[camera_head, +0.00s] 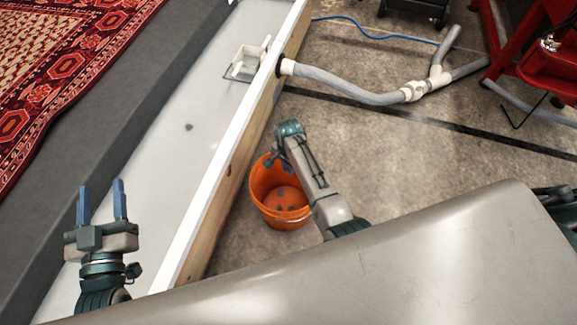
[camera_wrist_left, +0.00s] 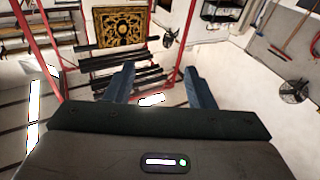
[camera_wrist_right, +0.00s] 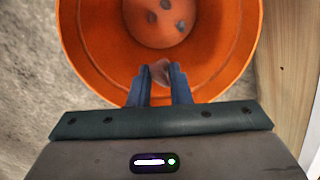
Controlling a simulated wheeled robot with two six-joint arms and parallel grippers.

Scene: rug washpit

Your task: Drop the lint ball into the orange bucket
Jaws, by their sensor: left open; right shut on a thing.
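The orange bucket (camera_head: 284,219) stands on the concrete just right of the wooden pit wall, with several dark lumps on its bottom. It fills the upper part of the right wrist view (camera_wrist_right: 90,60). My right gripper (camera_wrist_right: 157,75) points down over the bucket, shut on a small greyish-pink lint ball (camera_wrist_right: 160,70). The fingers and this ball are hidden behind the arm in the head view. Another dark lint lump (camera_head: 188,127) lies on the white pit floor. My left gripper (camera_head: 102,188) is open and empty above the pit floor at lower left.
The white-topped wooden wall (camera_head: 230,140) runs close along the bucket's left side. A drain fitting (camera_head: 243,66) and grey hose (camera_head: 345,87) lie farther back. A red patterned rug (camera_head: 45,85) is at upper left. Concrete right of the bucket is mostly clear.

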